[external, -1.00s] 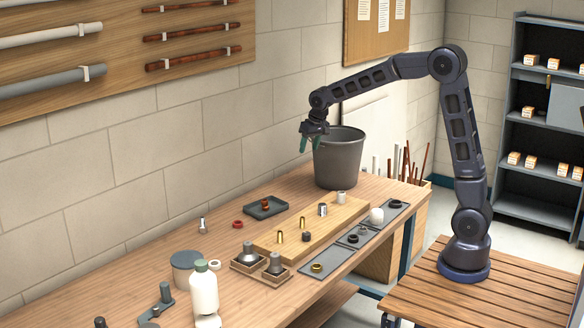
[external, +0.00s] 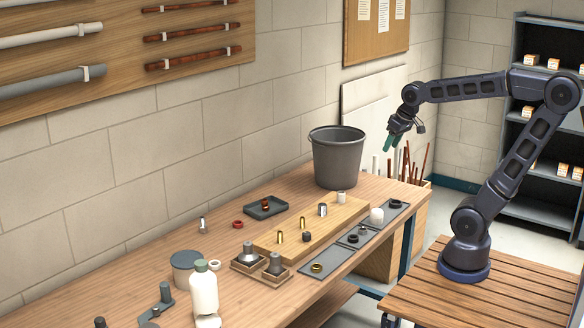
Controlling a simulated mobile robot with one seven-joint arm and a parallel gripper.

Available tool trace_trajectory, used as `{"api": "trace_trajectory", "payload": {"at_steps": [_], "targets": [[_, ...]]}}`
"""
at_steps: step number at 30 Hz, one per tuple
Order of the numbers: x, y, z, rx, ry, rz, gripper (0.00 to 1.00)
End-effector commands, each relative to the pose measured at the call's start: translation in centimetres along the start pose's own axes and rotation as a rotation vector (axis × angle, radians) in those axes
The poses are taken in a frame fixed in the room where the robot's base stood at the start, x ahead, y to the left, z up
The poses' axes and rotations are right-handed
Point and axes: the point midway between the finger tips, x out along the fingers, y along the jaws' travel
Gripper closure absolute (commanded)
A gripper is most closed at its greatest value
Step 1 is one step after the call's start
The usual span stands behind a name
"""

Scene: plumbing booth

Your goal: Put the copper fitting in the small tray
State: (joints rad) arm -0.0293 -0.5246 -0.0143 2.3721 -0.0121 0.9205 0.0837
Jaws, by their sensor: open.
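A small dark tray (external: 280,210) lies on the workbench near the wall. A small copper-coloured fitting (external: 266,203) sits in it, with nothing of mine touching it. My gripper (external: 391,143), with green fingers, is open and empty. It hangs in the air to the right of the grey bucket, well away from the tray and high above the bench's far end.
A grey bucket (external: 338,158) stands at the bench's far end. A wooden board (external: 290,241) holds several small fittings, beside a strip of grey trays (external: 337,258). A red ring (external: 238,224) lies left of the small tray. A white bottle (external: 204,289) stands at the near end.

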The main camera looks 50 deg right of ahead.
Motion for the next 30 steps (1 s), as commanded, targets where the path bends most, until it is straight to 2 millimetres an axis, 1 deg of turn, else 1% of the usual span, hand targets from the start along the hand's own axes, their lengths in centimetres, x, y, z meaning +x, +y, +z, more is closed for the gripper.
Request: {"api": "trace_trajectory", "payload": {"at_steps": [1,3,6,9,12,16,30], "targets": [[-0.4,0.2,1.8,-0.008,0.009,0.0,0.49],[-0.6,0.3,3.8,-0.023,0.014,0.001,0.49],[-0.7,0.6,6.5,-0.039,0.02,0.001,0.49],[-0.7,0.7,8.4,-0.053,0.024,0.003,0.49],[-0.6,0.8,9.5,-0.06,0.027,0.003,0.49],[-0.5,0.8,10.1,-0.065,0.027,0.004,0.49],[-0.5,0.8,10.0,-0.065,0.027,0.003,0.49]]}}
